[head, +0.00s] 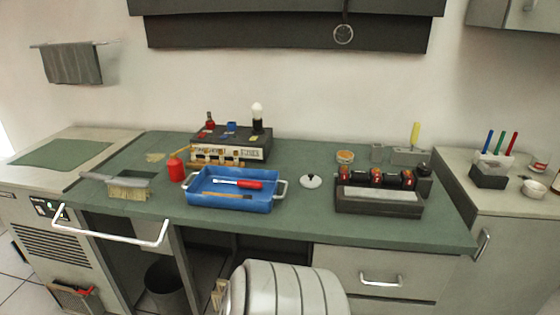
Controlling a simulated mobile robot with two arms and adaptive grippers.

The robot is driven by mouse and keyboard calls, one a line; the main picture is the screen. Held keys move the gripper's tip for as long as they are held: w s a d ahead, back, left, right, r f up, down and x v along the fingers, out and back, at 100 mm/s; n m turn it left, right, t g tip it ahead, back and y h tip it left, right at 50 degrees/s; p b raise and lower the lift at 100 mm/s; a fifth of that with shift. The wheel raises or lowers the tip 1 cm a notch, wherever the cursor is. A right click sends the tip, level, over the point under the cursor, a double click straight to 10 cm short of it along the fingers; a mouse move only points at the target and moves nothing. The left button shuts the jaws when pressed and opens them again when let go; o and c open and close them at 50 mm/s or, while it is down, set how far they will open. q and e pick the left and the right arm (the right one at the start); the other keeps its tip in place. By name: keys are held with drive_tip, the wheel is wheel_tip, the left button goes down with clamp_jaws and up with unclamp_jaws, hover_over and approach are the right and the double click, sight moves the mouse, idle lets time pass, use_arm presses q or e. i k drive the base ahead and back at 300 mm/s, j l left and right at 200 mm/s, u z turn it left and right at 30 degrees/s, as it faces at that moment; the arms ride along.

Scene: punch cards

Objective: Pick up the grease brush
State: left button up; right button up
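I cannot tell for sure which thing is the grease brush. A thin brown-handled tool (228,196) lies near the front of a blue tray (232,207) on the green bench, left of centre; it may be a brush. A red-handled screwdriver (240,184) lies behind it in the tray. A red can (176,171) stands left of the tray, with a slanting wooden-coloured stick (183,151) at its top. A wide bristled brush (128,190) lies farther left. Neither of my grippers is in view.
A dark rack with a pale block (378,195) stands on the right, and a dark box (238,143) stands behind the tray. A white round-based piece (311,181) sits between. A ribbed grey shape (286,290) stands in front of the bench. The front right bench top is mostly clear.

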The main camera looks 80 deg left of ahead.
sight(244, 197)
drive_tip(key=k+j+u, duration=0.1)
drive_tip(key=u, duration=2.95)
